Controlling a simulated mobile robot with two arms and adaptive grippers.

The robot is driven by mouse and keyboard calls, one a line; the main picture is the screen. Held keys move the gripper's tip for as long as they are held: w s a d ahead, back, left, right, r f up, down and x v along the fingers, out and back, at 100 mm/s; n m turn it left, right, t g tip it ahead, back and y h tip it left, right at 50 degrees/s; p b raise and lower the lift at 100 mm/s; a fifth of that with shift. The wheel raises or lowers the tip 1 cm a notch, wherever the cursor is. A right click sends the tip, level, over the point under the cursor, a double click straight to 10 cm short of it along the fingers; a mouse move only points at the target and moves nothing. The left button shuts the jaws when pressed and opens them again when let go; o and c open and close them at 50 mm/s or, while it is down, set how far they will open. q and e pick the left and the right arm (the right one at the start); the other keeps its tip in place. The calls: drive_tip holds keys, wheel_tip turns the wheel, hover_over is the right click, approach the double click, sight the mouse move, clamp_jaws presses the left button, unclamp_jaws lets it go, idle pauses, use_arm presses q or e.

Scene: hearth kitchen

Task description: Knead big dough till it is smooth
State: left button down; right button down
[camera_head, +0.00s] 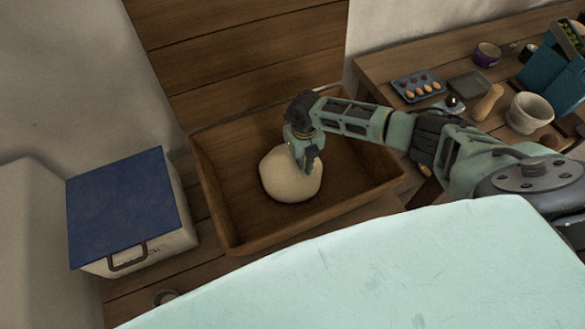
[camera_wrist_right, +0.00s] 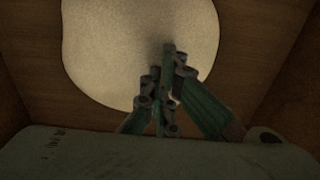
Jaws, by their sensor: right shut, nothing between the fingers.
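The big dough (camera_head: 286,182) is a pale, rounded lump in the wooden trough (camera_head: 236,228). Its visible surface looks mostly even. My right gripper (camera_head: 308,168) points down over the dough's upper right part, with its fingers shut and empty. In the right wrist view, the dough (camera_wrist_right: 115,45) fills the upper middle and the shut fingertips (camera_wrist_right: 169,52) overlap it. I cannot tell whether the fingertips touch or press into the dough. The gripper hides part of the dough. My left gripper is not in view.
A white box with a blue lid (camera_head: 128,205) stands left of the trough. At the right, a wooden table (camera_head: 385,65) holds an egg tray (camera_head: 418,87), a pale mortar (camera_head: 529,112), a purple cup (camera_head: 487,54) and a blue container (camera_head: 552,75). Trough walls surround the dough.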

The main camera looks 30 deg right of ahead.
drive_tip(key=shift+f, duration=0.3)
idle(0.5)
drive_tip(key=shift+r, duration=0.1)
idle(0.4)
drive_tip(key=shift+r+p, duration=1.3)
drive_tip(key=shift+r, duration=0.4)
wheel_tip(320, 180, up, 8)
drive_tip(key=p, duration=0.6)
drive_tip(key=shift+p, duration=0.4)
drive_tip(key=shift+f, duration=0.1)
